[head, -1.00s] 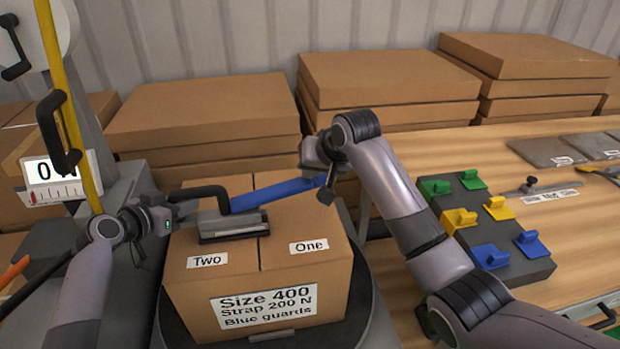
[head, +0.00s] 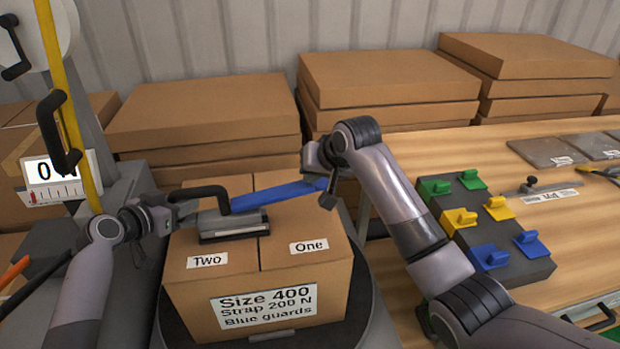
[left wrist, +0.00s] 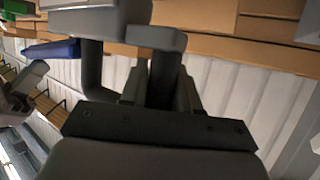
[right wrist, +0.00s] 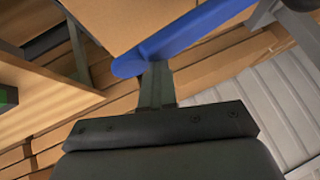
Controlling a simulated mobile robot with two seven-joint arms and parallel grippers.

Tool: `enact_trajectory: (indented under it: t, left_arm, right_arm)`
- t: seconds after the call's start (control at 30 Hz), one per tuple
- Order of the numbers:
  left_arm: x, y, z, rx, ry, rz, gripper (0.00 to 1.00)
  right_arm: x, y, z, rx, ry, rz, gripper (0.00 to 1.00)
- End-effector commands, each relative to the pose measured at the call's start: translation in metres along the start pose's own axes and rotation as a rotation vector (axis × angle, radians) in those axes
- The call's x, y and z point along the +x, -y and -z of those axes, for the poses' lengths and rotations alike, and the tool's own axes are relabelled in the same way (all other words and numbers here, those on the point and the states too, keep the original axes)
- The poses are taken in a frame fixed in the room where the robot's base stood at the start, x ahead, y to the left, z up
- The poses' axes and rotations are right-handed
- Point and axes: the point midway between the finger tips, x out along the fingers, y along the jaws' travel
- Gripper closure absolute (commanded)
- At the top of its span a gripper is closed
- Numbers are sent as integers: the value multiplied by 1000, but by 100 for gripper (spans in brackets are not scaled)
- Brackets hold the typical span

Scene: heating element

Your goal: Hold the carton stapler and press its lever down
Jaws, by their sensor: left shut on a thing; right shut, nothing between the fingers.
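The carton stapler (head: 232,224) has a grey body, a black bent handle and a blue lever (head: 275,194). It sits on top of the closed carton (head: 300,275), beside the seam between the "Two" and "One" labels. My left gripper (head: 176,210) is shut on the stapler's black handle at its left end; the handle also shows in the left wrist view (left wrist: 167,75). My right gripper (head: 328,197) is shut and empty at the free right end of the lever. In the right wrist view the lever (right wrist: 190,38) crosses the fingertips (right wrist: 156,72), seemingly touching. The lever slopes slightly up to the right.
The carton stands on a round dark turntable (head: 362,315). A yellow strap (head: 62,90) and a scale display (head: 58,170) are at left. Right, a wooden table (head: 575,215) holds a rack (head: 520,268) of coloured guards. Stacked flat cartons (head: 390,85) stand behind.

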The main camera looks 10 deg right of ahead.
Motion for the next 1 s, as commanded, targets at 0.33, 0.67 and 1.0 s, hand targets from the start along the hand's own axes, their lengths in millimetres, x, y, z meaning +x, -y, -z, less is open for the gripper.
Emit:
enact_trajectory:
  t: [0.33, 0.67, 1.0]
  left_arm:
    - [0, 1, 0, -1, 0, 2, 100]
    - [0, 1, 0, -1, 0, 2, 100]
    - [0, 1, 0, -1, 0, 3, 100]
  right_arm:
    - [5, -5, -5, 2, 8, -6, 100]
    - [8, -7, -7, 2, 8, -7, 100]
    - [11, -10, -9, 2, 7, -7, 100]
